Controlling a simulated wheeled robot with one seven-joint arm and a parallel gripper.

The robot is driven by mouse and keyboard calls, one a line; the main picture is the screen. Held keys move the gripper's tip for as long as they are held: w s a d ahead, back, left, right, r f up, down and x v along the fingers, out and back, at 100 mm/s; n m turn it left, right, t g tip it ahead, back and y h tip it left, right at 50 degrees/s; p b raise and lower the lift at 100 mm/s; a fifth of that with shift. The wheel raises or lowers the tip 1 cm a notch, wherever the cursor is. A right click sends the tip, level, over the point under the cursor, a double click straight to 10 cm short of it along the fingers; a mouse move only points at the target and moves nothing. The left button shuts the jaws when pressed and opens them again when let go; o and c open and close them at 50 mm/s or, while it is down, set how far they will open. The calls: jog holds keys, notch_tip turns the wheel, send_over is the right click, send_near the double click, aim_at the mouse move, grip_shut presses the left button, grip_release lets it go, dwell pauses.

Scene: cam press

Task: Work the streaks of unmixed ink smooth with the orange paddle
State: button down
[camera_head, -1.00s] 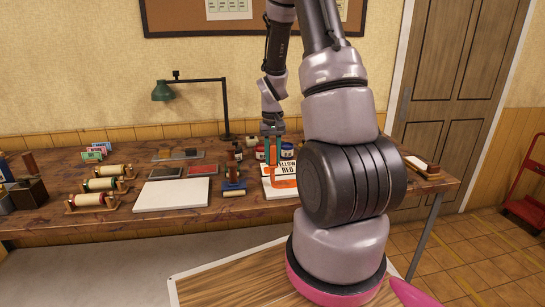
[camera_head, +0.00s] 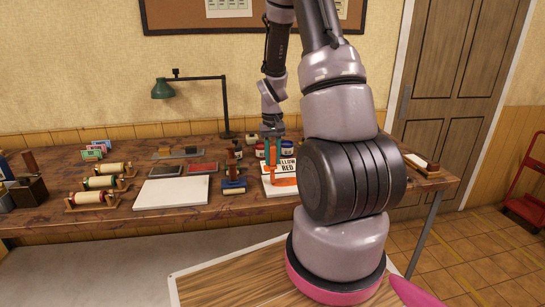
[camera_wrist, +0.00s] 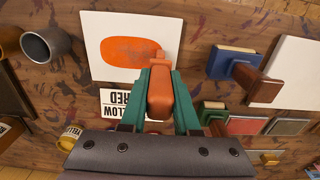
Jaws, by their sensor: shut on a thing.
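My gripper (camera_head: 272,132) is shut on the orange paddle (camera_wrist: 159,96), which sits between its green fingers in the wrist view. The paddle's far end reaches the near edge of an orange ink patch (camera_wrist: 128,50). The patch lies as a broad oval on a white slab (camera_wrist: 98,70). I cannot tell whether the paddle touches the slab. The patch looks mostly even orange with faint darker marks; fine streaks are too small to judge. In the head view the slab (camera_head: 270,191) stands below the gripper, and the paddle hides part of it.
A card lettered YELLOW and RED (camera_head: 287,168) stands by the slab. A blue roller stand with a brown handle (camera_wrist: 232,62) is beside it, with a blank white slab (camera_head: 172,193) beyond. A grey cup (camera_wrist: 46,42) and ink jars (camera_wrist: 69,138) are also close.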

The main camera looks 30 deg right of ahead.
jog(key=shift+d, duration=0.1)
jog(key=shift+s+d, duration=1.1)
jog(key=shift+d, duration=2.65)
jog(key=shift+w+a, duration=0.35)
jog(key=shift+a, duration=0.95)
jog(key=shift+w+a, duration=0.4)
jog(key=shift+a, duration=0.85)
jog(key=shift+w+a, duration=0.35)
jog(key=shift+a, duration=0.95)
